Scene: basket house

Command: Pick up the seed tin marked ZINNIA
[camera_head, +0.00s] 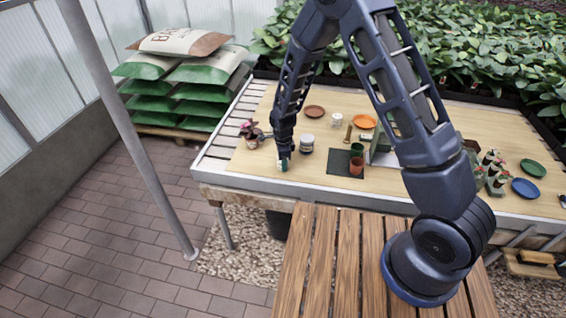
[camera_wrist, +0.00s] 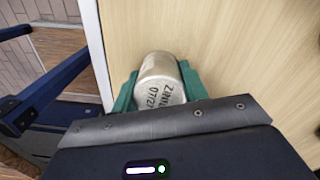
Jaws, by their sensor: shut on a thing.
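The seed tin is a small silvery-white cylinder. It shows in the wrist view (camera_wrist: 160,82) with dark lettering that reads partly as "ZINN" and "072". My gripper has green fingers, one on each side of the tin in the wrist view (camera_wrist: 158,90), and is shut on it. In the head view my gripper (camera_head: 283,164) is low over the front left part of the bench top (camera_head: 255,165), near its front edge. The tin is too small to make out clearly there. I cannot tell whether the tin still touches the bench.
A grey lidded jar (camera_head: 307,143) stands just right of my gripper, and a reddish plant (camera_head: 250,132) to the left. A dark mat (camera_head: 340,168) with pots lies further right. An orange saucer (camera_head: 364,121) and a brown saucer (camera_head: 314,111) lie behind. Slatted wood (camera_head: 322,260) is in front.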

